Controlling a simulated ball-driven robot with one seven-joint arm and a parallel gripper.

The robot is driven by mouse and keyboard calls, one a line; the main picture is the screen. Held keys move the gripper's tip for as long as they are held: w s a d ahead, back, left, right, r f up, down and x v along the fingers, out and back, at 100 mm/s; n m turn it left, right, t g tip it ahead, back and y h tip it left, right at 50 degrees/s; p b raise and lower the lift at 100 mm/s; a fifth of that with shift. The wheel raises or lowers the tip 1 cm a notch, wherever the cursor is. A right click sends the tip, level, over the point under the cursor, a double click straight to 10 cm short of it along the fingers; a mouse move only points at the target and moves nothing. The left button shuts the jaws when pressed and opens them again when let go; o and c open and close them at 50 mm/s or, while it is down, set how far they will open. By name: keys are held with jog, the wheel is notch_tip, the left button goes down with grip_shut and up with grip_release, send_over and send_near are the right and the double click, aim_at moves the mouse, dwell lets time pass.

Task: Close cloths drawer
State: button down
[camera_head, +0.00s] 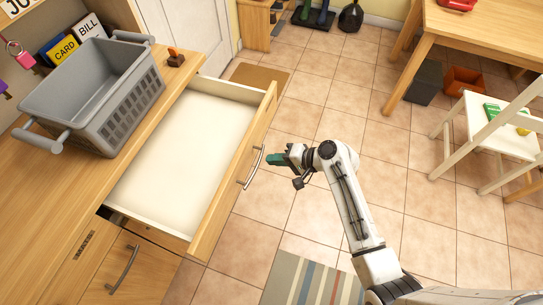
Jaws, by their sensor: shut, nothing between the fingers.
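The cloths drawer (178,148) is pulled open from the wooden cabinet on the left. Its white inside is bare where I can see it. Its wooden front carries a curved metal handle (253,167) on the right side. My gripper (271,159) has teal fingers that are shut and empty. It points left at the drawer front, at about the height of the handle's upper end in the picture. The fingertips look very near the handle; I cannot tell whether they touch it.
A grey basket (97,95) stands on the wooden counter (45,180). A closed lower door has a handle (122,270). A striped rug (308,280) lies on the tiles. A wooden table (480,35) and a white chair (495,130) stand right. The tiled floor between is clear.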

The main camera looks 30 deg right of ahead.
jog(key=shift+w+a, duration=0.35)
jog(key=shift+w, duration=0.2)
jog(key=b, duration=1)
send_over(191, 142)
jog(key=s, duration=0.1)
jog(key=shift+s+d+f, duration=0.2)
jog(key=shift+d, duration=0.2)
jog(key=shift+w+a+r+b, duration=0.15)
jog(key=shift+w+a+b, duration=0.2)
jog(key=shift+w, duration=0.15)
jog(key=shift+w+r, duration=0.1)
jog(key=shift+r, duration=0.15)
jog(key=shift+r, duration=0.1)
